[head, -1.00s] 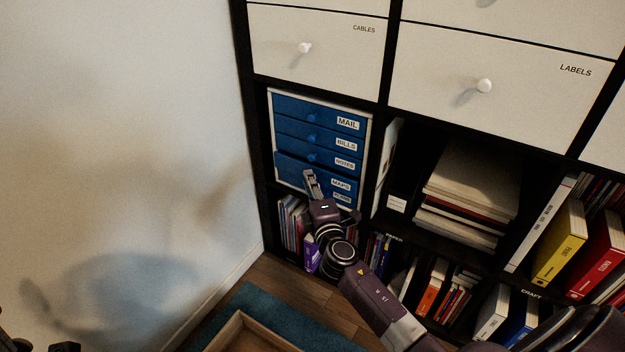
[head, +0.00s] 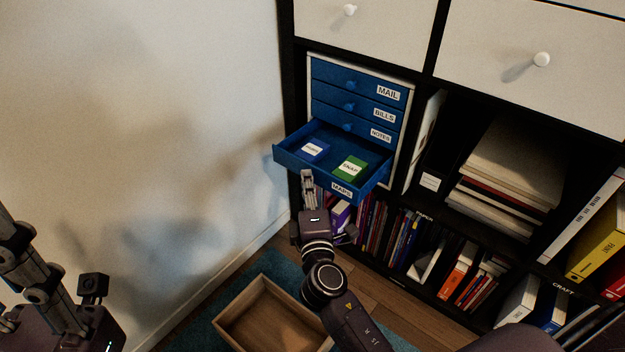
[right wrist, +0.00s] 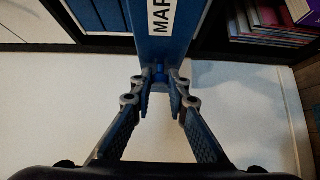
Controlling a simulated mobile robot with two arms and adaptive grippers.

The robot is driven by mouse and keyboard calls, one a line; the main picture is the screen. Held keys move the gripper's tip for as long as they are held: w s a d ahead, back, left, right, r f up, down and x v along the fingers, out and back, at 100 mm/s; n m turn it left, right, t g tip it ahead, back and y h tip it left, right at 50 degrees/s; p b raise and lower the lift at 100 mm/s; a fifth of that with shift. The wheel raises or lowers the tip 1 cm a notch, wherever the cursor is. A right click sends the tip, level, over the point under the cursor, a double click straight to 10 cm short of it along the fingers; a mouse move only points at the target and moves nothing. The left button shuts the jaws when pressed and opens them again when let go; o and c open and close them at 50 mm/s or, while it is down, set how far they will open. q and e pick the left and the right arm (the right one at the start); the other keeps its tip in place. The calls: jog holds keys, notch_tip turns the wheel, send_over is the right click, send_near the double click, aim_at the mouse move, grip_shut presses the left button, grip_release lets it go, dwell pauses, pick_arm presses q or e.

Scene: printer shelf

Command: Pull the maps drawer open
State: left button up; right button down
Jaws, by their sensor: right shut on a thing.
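The blue maps drawer (head: 372,190) stands pulled out of the small blue drawer unit in the head view. Inside it lie a blue box (head: 312,149) and a green box (head: 350,167) marked SNAP. My right gripper (head: 307,174) is at the drawer's front. In the right wrist view my right gripper (right wrist: 161,82) is shut on the drawer's blue knob (right wrist: 160,72), below the label that begins MAP. The fingers hide most of the knob. My left arm shows at the lower left of the head view, but its fingertips cannot be made out.
The mail (head: 345,79), bills (head: 340,102) and notes (head: 335,121) drawers above are shut. An open wooden box (head: 222,320) lies on the teal rug (head: 196,335) below. Books fill the lower shelf. A white wall (head: 130,120) stands close on the left.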

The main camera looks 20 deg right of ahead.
jog(key=c, duration=2)
grip_release()
jog(key=shift+o, duration=0.6)
jog(key=v, duration=1.2)
